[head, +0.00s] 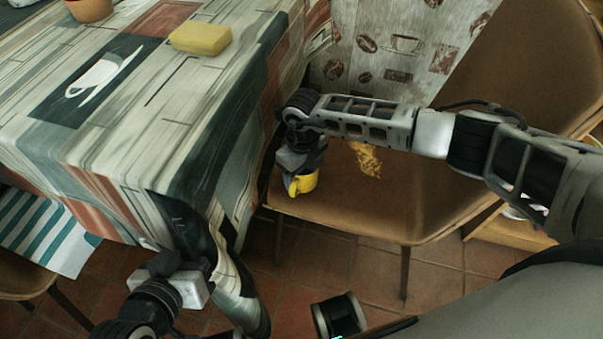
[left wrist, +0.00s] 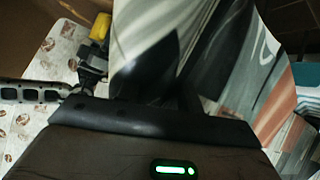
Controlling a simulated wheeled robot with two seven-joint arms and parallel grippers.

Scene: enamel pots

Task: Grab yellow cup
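The yellow cup (head: 304,184) is at the seat of the brown chair, beside the table, in the head view. My right gripper (head: 300,168) points down right at the cup and covers its upper part. Its fingers are hidden, so I cannot tell whether they are closed on the cup. The cup also shows small and blurred at the top left of the left wrist view (left wrist: 101,26), against my right gripper (left wrist: 94,50). My left gripper (head: 184,283) is low beside the hanging tablecloth, away from the cup; its finger opening is not clear.
The table with its patterned cloth (head: 150,100) fills the left. A yellow sponge (head: 201,38) and a terracotta pot (head: 90,9) stand on it. The chair seat (head: 400,200) is open right of the cup.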

